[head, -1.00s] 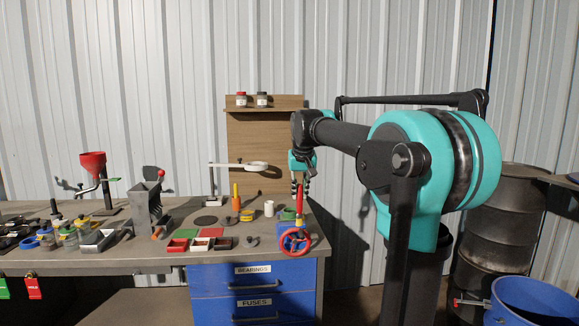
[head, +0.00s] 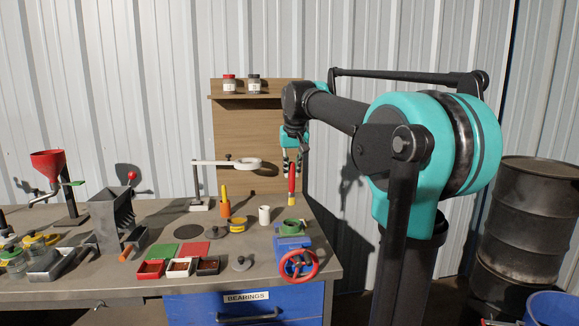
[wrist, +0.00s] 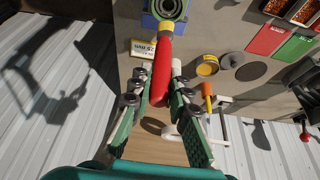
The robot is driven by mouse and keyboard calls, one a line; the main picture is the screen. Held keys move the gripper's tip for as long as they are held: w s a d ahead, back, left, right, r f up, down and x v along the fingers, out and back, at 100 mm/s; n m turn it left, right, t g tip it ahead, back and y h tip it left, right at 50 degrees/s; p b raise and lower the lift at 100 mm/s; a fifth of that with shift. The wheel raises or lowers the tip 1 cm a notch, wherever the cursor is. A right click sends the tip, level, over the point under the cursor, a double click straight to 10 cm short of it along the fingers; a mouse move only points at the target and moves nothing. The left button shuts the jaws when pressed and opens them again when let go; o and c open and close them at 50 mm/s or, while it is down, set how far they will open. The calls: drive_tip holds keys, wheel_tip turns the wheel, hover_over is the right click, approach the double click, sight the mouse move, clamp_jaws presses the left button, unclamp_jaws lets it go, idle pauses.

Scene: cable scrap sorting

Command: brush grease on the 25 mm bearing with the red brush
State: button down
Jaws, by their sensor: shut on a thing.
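My gripper (head: 291,167) is shut on the red brush (head: 292,181), which hangs upright with its yellow ferrule (head: 291,199) down. In the wrist view the red handle (wrist: 162,75) lies between the green-backed fingers (wrist: 155,100). The brush's lower end appears above the blue vise (head: 290,244) at the bench's right front; I cannot tell whether it touches anything. A green ring (head: 293,226) sits at the vise top. In the wrist view a round grey ring, seemingly the bearing (wrist: 167,8), shows within the blue vise, partly cut off by the frame edge.
A red handwheel (head: 299,264) is on the vise front. Small trays (head: 180,266) lie at the front. Jars stand on the back shelf.

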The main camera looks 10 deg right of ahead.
sight(293, 185)
drive_tip(key=shift+w+f, duration=0.1)
drive_tip(key=shift+f, duration=3.8)
